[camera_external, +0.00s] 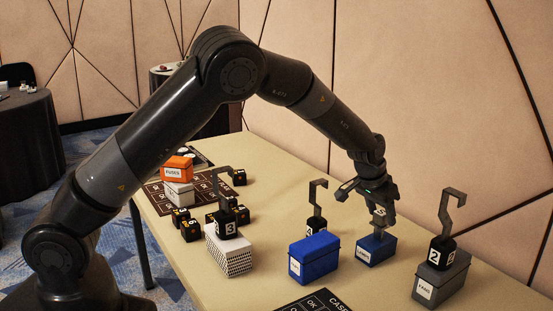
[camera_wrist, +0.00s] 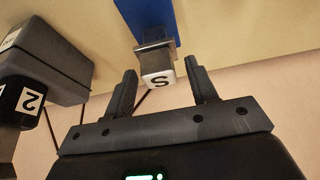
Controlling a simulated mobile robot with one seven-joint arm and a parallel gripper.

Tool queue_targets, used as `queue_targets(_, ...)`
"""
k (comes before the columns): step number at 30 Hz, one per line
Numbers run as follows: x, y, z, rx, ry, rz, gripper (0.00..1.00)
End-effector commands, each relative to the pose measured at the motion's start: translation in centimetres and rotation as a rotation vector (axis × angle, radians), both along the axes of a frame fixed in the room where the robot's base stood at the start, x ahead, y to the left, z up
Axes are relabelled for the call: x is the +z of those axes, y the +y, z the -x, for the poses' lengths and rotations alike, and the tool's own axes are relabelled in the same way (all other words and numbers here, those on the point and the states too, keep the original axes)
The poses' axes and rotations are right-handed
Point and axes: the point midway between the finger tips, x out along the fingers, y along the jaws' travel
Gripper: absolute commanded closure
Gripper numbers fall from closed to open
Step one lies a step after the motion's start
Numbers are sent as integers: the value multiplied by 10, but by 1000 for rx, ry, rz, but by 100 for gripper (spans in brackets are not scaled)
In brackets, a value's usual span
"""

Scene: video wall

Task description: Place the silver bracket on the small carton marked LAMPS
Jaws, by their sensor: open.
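The small blue carton (camera_external: 378,248) stands on the table; its white label is small but looks like LAMPS. The silver bracket (camera_external: 379,217) with a white face marked S is upright on top of it, partly hidden by my fingers. My gripper (camera_external: 381,208) points down right over the carton, jaws open. In the wrist view the bracket (camera_wrist: 155,60) shows at the fingertips, between the two spread fingers of my gripper (camera_wrist: 163,78), with a gap on each side. The blue carton (camera_wrist: 160,18) shows beyond it.
A grey carton (camera_external: 440,282) bears a hook block marked 2 (camera_external: 441,252) on the right. A white patterned carton (camera_external: 228,257) bears a block marked 3 (camera_external: 228,226).

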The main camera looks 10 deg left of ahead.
Motion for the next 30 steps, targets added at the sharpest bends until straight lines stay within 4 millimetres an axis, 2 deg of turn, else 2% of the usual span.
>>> queue_targets(5,25,7,7,-1,0,3,48)
queue_targets(12,70,20,20,-1,-1,3,48)
queue_targets(18,97,28,29,0,1,2,48)
queue_targets(30,112,38,29,9,3,3,48)
